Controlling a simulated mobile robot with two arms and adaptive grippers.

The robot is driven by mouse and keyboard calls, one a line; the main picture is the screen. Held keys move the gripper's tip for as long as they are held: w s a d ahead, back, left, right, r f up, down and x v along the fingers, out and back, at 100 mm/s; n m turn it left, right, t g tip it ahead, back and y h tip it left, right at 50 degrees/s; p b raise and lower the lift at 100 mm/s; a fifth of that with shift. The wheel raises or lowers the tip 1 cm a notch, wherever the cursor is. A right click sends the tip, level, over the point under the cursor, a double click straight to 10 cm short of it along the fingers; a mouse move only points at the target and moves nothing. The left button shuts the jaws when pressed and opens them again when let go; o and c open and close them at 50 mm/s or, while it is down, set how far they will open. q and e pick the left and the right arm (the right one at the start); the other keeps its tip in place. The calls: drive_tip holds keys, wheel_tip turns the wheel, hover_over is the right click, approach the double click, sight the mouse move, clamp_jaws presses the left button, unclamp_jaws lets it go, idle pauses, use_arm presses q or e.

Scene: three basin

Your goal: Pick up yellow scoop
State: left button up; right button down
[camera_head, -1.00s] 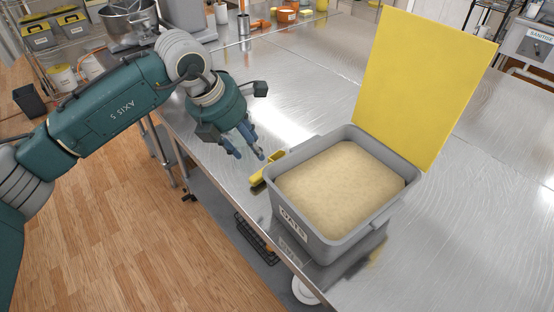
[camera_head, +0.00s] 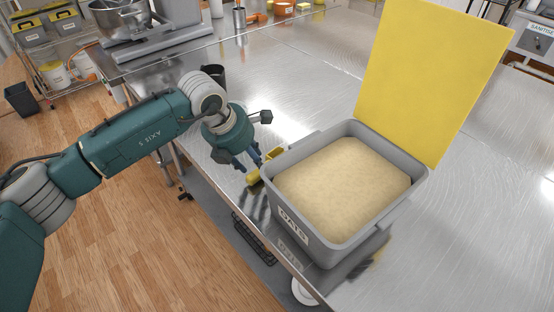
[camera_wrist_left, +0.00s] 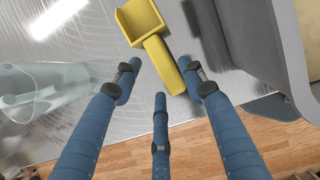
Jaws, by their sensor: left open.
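The yellow scoop (camera_head: 254,177) lies on the steel table beside the left wall of the grey oats bin. My left gripper (camera_head: 256,166) is just above it, pointing down, and partly hides it in the head view. In the left wrist view the scoop (camera_wrist_left: 154,40) has its square cup at the top and its handle running down between the fingers. My left gripper (camera_wrist_left: 160,93) is open there, with blue fingers spread around the handle end and not closed on it. My right gripper is in neither view.
The grey bin (camera_head: 300,238) of oats stands right beside the scoop, its yellow lid (camera_head: 428,85) raised. A clear container (camera_wrist_left: 45,95) shows left in the wrist view. The table edge is close by; the steel table (camera_head: 480,220) is bare to the right.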

sight(257, 168)
use_arm(q)
drive_tip(key=p+x, duration=0.1)
drive_tip(key=x, duration=0.2)
drive_tip(key=shift+f, duration=0.1)
drive_tip(key=shift+w+f, duration=0.1)
drive_tip(key=shift+f, duration=0.05)
drive_tip(key=shift+f+b, duration=0.1)
drive_tip(key=shift+b, duration=0.3)
drive_tip(key=c, duration=1)
